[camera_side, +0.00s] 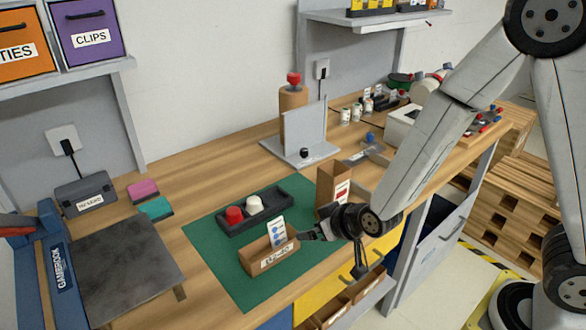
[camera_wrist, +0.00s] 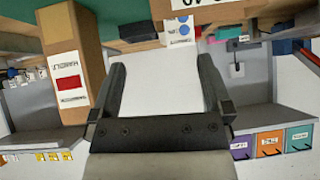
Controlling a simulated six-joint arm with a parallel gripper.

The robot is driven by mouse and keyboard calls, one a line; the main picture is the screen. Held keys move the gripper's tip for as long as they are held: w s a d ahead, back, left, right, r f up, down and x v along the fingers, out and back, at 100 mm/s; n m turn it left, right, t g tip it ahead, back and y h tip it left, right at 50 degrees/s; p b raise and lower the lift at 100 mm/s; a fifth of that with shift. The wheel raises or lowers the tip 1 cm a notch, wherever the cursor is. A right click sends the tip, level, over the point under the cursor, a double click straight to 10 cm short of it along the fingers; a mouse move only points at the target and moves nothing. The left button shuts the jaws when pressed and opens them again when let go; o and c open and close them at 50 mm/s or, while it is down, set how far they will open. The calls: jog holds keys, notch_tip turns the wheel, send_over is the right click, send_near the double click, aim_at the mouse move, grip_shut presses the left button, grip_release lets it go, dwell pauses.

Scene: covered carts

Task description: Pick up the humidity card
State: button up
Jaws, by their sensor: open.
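The humidity card (camera_side: 276,233) is a small white card with blue dots. It stands upright in a low cardboard box (camera_side: 268,261) on the green mat (camera_side: 225,275). In the wrist view the card (camera_wrist: 180,31) shows at the top centre, just beyond the fingertips, with the box's labelled edge (camera_wrist: 196,4) above it. My gripper (camera_side: 306,236) is just right of the card in the side view, at about its height. In the wrist view my gripper (camera_wrist: 161,65) is open, with a gap between its fingers and nothing visibly held.
A tall cardboard box (camera_side: 326,185) with a red label stands close behind my gripper; it also shows at left in the wrist view (camera_wrist: 72,55). A dark tray (camera_side: 272,209) with a red and a white item lies behind the card. A grey plate (camera_side: 125,265) lies left.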

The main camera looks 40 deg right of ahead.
aim_at(276, 222)
jog(key=shift+w+a+f+t+h, duration=0.1)
jog(key=shift+w+a+t, duration=0.2)
jog(key=shift+a+t, duration=0.35)
jog(key=shift+w+a+f+t+h, duration=0.15)
jog(key=shift+w+a+t, duration=0.1)
jog(key=shift+a+t, duration=0.35)
jog(key=shift+w+a+f+t+h, duration=0.1)
jog(key=shift+w+a+t, duration=0.2)
jog(key=shift+a+t, duration=0.35)
jog(key=shift+w+d, duration=0.1)
jog(key=shift+d, duration=0.05)
jog(key=shift+x, duration=1.2)
jog(key=shift+x, duration=2.6)
jog(key=c, duration=1.2)
